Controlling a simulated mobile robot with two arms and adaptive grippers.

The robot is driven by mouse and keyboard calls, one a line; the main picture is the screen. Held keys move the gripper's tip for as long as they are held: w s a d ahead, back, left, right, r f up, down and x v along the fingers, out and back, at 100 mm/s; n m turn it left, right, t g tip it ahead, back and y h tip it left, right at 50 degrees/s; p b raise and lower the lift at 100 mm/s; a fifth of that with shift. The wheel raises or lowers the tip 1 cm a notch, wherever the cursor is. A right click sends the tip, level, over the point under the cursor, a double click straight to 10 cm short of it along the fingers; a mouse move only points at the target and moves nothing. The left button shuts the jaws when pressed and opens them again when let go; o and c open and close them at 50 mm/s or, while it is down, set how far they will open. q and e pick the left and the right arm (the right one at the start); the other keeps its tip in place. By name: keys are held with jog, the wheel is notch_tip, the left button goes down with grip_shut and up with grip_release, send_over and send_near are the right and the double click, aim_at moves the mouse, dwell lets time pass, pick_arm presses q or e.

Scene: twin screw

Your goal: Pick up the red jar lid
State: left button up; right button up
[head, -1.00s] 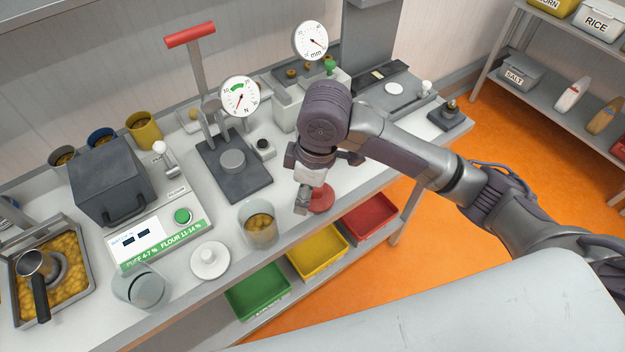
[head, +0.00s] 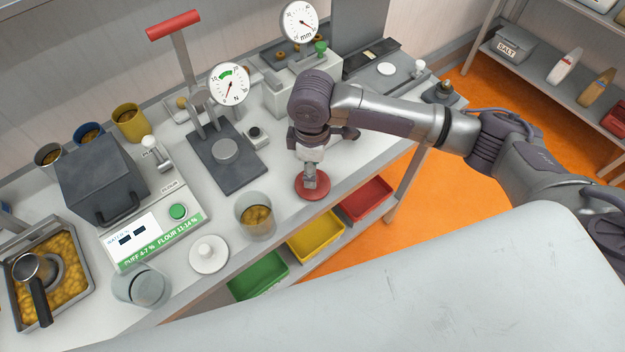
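The red jar lid (head: 313,194) lies on the bench near its front edge, to the right of a glass jar with yellow pieces in it. My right gripper (head: 310,182) points down over the middle of the lid, its fingertips at or just above the lid's top. The fingers look close together, and they hide the lid's centre, so I cannot tell whether they grip anything. The lid looks flat on the bench. My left gripper is not in view.
The glass jar (head: 256,218) and a white lid with a knob (head: 208,254) stand to the left. A press with a dial (head: 228,84) is behind. Red (head: 364,198), yellow (head: 315,236) and green (head: 258,276) bins sit below the bench's front edge.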

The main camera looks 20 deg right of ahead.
jog(key=f+p, duration=0.1)
jog(key=f, duration=0.3)
jog(key=shift+d+f, duration=0.2)
jog(key=shift+c, duration=0.3)
jog(key=c, duration=1)
